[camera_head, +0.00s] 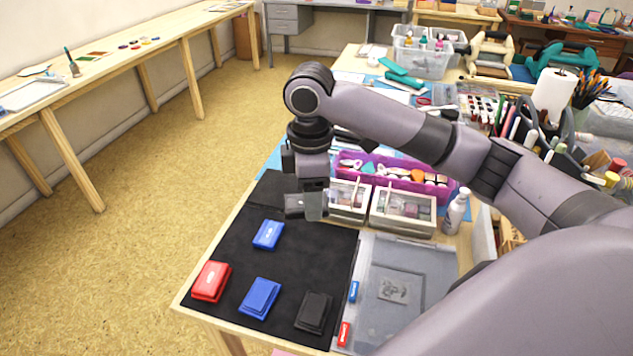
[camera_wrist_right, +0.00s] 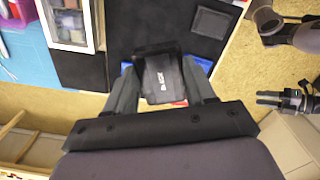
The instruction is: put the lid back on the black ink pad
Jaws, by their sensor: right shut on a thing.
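My right gripper (camera_head: 306,205) is shut on a black lid. The lid (camera_wrist_right: 163,78) shows between its fingers in the right wrist view, with pale lettering that reads BLACK. In the head view the gripper is above the far part of the black mat (camera_head: 335,255), apart from the pads. The black ink pad (camera_head: 313,311) lies at the mat's near right corner. A dark square (camera_wrist_right: 213,22) in the wrist view looks like this pad. My left gripper (camera_wrist_right: 282,98) shows small at the right of the wrist view; its opening is unclear.
A red ink pad (camera_head: 211,281) and two blue pads (camera_head: 260,298) (camera_head: 268,235) lie on the mat. A clear tray (camera_head: 415,265) with small blue and red items is right of it. Clear-lidded boxes (camera_head: 402,210) stand beyond the tray, close to the gripper's right.

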